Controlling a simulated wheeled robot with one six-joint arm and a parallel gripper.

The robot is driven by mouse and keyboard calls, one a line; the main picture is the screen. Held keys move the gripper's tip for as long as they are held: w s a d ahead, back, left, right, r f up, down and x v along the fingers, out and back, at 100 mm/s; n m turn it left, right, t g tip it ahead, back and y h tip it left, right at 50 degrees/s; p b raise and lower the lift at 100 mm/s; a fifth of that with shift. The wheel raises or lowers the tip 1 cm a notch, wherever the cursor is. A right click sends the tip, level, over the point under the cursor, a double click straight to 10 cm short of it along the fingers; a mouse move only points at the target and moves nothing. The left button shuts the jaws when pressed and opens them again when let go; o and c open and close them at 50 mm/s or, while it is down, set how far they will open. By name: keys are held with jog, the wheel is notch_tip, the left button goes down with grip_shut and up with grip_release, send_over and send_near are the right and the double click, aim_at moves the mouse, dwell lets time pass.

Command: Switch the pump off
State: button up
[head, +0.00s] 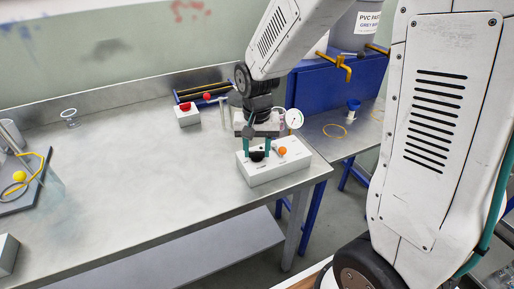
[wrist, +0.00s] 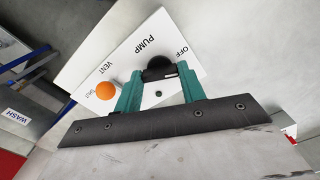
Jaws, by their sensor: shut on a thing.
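The white control box (head: 280,170) stands near the right front corner of the metal bench. In the wrist view its top face (wrist: 118,65) carries the words PUMP, VENT and OFF. The black pump knob (wrist: 158,66) sits below the word PUMP, with OFF to its right. My gripper (wrist: 160,80) has its two teal fingers on either side of this knob and is shut on it. The fingers hide part of the knob, and I cannot tell its exact setting. An orange knob (wrist: 105,90) sits by VENT, left of the fingers. It also shows in the head view (head: 282,151).
A round gauge (head: 294,119) stands just behind the box. The middle of the bench (head: 150,180) is clear.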

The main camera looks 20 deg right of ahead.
aim_at(257, 152)
jog(key=shift+n, duration=2.4)
jog(key=o, duration=1)
jog(key=shift+r, duration=0.1)
notch_tip(257, 152, up, 8)
jog(key=shift+f, duration=0.15)
jog(key=shift+t, duration=0.7)
jog(key=s+r, duration=0.2)
jog(key=s, duration=0.5)
jog(key=s+d+r, duration=0.1)
jog(key=s+r, duration=0.2)
jog(key=s, duration=0.5)
jog(key=s+d+r, duration=0.1)
jog(key=s+r, duration=0.2)
jog(key=s, duration=0.4)
jog(key=shift+s+d, duration=0.15)
jog(key=shift+d, duration=0.05)
